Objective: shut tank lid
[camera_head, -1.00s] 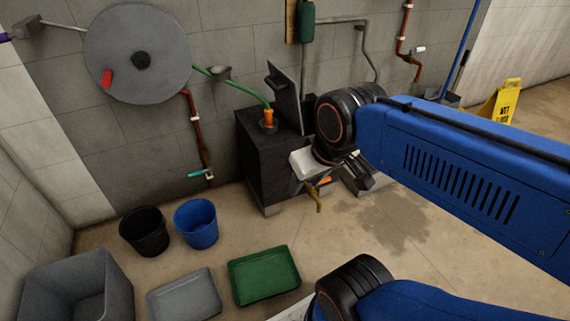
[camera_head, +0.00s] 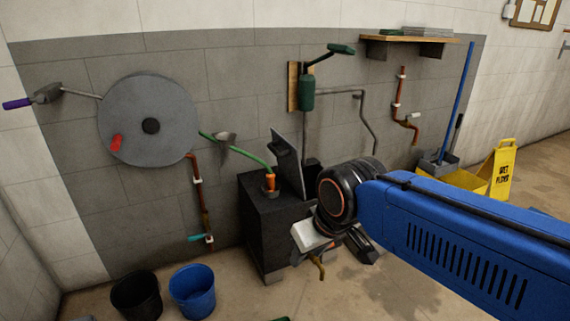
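The tank (camera_head: 262,225) is a dark box standing against the grey wall, left of my arm. Its lid (camera_head: 287,163) is a dark plate standing up, tilted, at the back right of the tank top, with a dark handle-like piece at its upper edge. The lid is open. An orange fitting (camera_head: 270,182) with a green hose sits on the tank top beside the lid. My gripper (camera_head: 362,247) is low, to the right of the tank and below the lid, partly hidden by my wrist. I cannot make out its finger gap.
A brass tap (camera_head: 318,267) shows low at the tank's right. A hose reel disc (camera_head: 150,122) and red-brown pipes are on the wall. A black bucket (camera_head: 137,295) and a blue bucket (camera_head: 192,291) stand left. A yellow wet-floor sign (camera_head: 498,170) stands far right.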

